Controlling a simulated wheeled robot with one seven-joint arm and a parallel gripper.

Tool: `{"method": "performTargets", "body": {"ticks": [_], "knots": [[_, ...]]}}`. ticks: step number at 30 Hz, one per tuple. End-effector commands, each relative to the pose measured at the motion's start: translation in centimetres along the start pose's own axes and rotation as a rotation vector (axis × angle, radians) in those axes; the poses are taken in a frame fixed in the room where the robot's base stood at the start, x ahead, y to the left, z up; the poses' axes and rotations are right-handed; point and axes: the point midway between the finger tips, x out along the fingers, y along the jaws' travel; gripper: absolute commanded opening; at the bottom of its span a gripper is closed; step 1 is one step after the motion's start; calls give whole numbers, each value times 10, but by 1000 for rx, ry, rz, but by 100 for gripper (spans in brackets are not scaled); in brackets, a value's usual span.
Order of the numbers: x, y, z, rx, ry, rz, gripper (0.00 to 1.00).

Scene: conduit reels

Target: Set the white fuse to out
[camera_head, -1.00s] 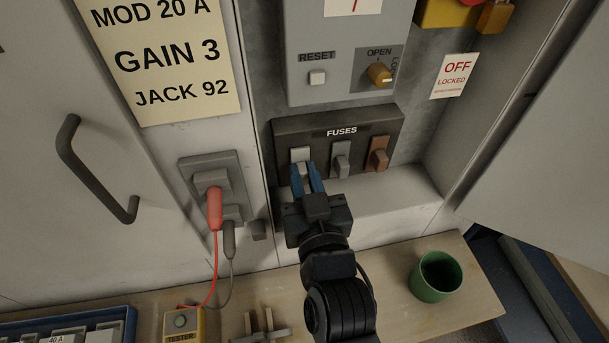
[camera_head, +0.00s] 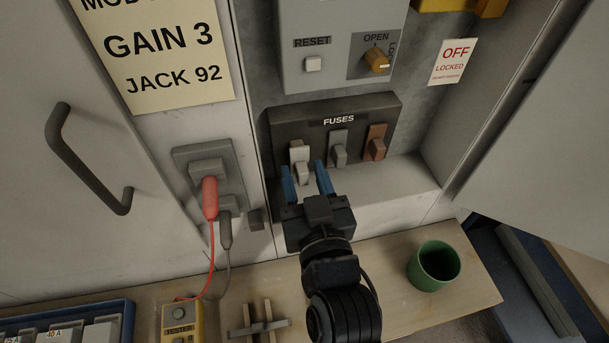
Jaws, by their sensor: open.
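The white fuse (camera_head: 300,160) sits at the left end of the dark panel labelled FUSES (camera_head: 284,123). Its lower part sticks out toward me. A grey fuse (camera_head: 338,148) is in the middle and a brown fuse (camera_head: 376,143) is at the right. My gripper (camera_head: 304,176) is open in front of and just below the white fuse. Its two blue fingers are spread apart, one to the lower left of the fuse and one to the lower right, with nothing between them that I can see held.
Above is a grey box with a RESET button (camera_head: 313,64) and a brass knob (camera_head: 377,60). Left is a socket plate (camera_head: 182,156) with a red plug (camera_head: 210,198) and cable. Below, a wooden shelf (camera_head: 385,308) holds a green cup (camera_head: 434,266) and a yellow tester (camera_head: 182,317).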

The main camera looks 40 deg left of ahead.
Motion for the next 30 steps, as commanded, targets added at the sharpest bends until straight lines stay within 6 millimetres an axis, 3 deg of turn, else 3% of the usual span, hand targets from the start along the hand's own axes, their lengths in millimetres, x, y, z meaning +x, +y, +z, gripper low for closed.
{"method": "performTargets", "body": {"ticks": [5, 18, 30], "knots": [[-6, 0, 1, 0, 0, 0, 45], [-68, 0, 2, 0, -2, 0, 45], [-78, 0, 0, 0, 0, 0, 45]]}}
